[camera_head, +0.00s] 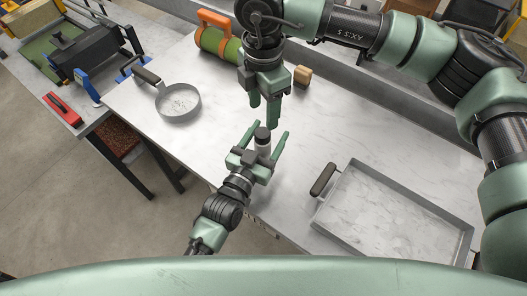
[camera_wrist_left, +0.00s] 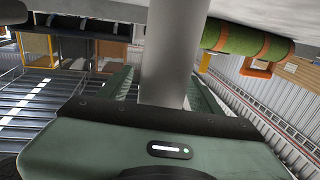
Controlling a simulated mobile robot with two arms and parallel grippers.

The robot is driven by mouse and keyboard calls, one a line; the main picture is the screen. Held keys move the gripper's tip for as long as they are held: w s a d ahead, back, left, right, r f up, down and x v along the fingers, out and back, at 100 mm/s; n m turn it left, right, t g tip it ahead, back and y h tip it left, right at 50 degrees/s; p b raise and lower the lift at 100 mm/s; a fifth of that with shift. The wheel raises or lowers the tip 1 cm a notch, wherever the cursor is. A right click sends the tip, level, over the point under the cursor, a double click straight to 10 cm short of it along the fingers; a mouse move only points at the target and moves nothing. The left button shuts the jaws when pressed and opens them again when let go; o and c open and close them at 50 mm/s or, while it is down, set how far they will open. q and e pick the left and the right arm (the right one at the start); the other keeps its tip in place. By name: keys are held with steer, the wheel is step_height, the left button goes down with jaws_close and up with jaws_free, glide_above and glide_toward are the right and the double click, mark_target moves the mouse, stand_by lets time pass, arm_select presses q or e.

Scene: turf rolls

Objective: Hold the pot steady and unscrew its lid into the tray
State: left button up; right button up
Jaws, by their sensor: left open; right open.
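The pot (camera_head: 264,149) is a small grey cylinder with a dark round lid (camera_head: 262,132) on top. It stands upright on the pale worktop, and its grey wall also fills the middle of the left wrist view (camera_wrist_left: 172,55). My left gripper (camera_head: 268,130) is open, with one finger on each side of the pot; I cannot tell whether either touches it. My right gripper (camera_head: 264,114) is open and empty, pointing down just behind and above the lid, apart from it. The tray (camera_head: 400,218) is a shallow grey rectangle at the right, empty, with a dark handle on its left.
A round pan (camera_head: 178,102) with a dark handle lies at the left. The worktop between pot and tray is clear. A side bench (camera_head: 75,125) stands left.

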mark_target(263, 132)
arm_select(q)
steer(key=shift+s+a+r, duration=0.1)
steer(key=shift+s, duration=0.05)
arm_select(e)
steer(key=shift+s+a+r, duration=0.1)
steer(key=shift+s+a, duration=0.05)
steer(key=shift+s, duration=0.05)
arm_select(q)
jaws_close()
arm_select(e)
steer(key=shift+w, duration=0.1)
steer(key=shift+f, duration=4.05)
jaws_close()
